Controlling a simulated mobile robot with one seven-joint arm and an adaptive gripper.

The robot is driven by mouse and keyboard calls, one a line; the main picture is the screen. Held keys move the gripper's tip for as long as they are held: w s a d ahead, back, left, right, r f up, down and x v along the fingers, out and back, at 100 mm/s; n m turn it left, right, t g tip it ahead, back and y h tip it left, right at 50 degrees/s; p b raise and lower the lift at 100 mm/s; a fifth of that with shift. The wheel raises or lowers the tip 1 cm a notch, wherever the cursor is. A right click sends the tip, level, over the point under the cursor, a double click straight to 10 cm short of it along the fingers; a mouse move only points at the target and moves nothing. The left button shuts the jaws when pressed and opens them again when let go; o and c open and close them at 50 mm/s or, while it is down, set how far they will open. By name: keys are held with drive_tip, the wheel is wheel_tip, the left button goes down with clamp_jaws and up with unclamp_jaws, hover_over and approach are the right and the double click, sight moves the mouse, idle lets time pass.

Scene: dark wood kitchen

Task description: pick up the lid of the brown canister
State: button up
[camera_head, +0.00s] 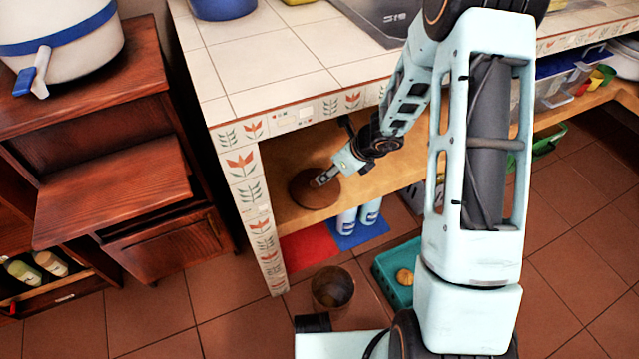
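A round brown thing (309,194) with a flat top is on the wooden shelf under the tiled counter. It looks like the lidded top of the brown canister, but I cannot tell the lid from the body. My gripper (323,179) reaches in under the counter edge, with its fingertips at the brown top. They overlap it in the picture, and I cannot tell whether they touch it or grip a knob. The finger gap is too small to read.
The tiled counter (290,60) overhangs the shelf (390,185). White-and-blue bottles (347,221) stand below the shelf. An open brown bin (332,288) and a teal crate (392,268) with a tan item are on the floor. A dark wood cabinet (110,190) stands at left.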

sight(316, 183)
drive_tip(key=b+x, duration=0.3)
drive_tip(key=x, duration=0.7)
drive_tip(key=shift+s+a+b, duration=0.1)
drive_tip(key=shift+a+b, duration=0.05)
drive_tip(key=shift+b, duration=0.15)
drive_tip(key=c, duration=1)
